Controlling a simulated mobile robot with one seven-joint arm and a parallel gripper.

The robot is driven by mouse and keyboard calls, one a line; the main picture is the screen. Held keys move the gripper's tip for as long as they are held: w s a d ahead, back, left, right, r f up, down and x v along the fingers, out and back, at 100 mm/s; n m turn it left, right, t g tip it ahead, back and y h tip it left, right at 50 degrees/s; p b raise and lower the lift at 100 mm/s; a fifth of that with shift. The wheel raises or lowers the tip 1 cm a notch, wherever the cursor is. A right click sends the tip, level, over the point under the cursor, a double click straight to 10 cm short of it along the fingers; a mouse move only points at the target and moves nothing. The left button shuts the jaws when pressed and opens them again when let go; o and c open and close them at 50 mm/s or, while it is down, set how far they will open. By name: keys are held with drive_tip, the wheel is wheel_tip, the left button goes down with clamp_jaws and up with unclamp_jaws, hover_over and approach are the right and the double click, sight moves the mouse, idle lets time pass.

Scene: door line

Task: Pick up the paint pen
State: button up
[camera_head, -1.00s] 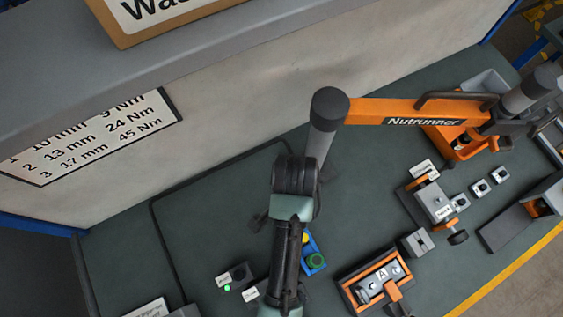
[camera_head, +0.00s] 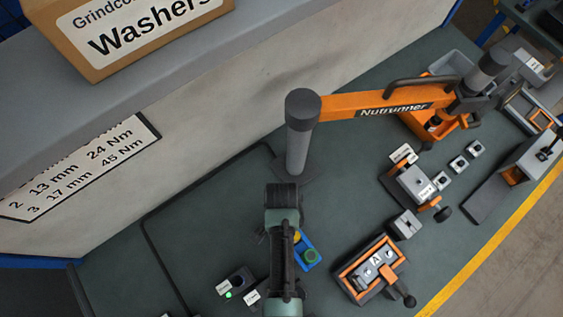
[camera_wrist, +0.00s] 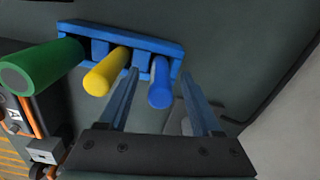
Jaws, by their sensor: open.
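Three marker-like pens, green (camera_wrist: 42,66), yellow (camera_wrist: 106,72) and blue (camera_wrist: 160,84), sit in a blue rack (camera_wrist: 118,38) in the wrist view. I cannot tell which one is the paint pen. My gripper (camera_wrist: 160,76) is open and empty. Its two fingers reach toward the rack, with the blue pen between them in the picture; no contact can be made out. In the head view my arm partly covers the rack (camera_head: 316,243); the green pen (camera_head: 310,256) and part of the yellow pen (camera_head: 297,236) show, and the blue pen is hidden.
An orange nutrunner arm (camera_head: 350,104) on a grey post (camera_head: 300,140) stands beyond the rack. A fixture marked A (camera_head: 372,268) is to its right. A small box with a green light (camera_head: 233,285) is to the left. A wall rises behind the bench.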

drive_tip(key=shift+f, duration=0.7)
clamp_jaws()
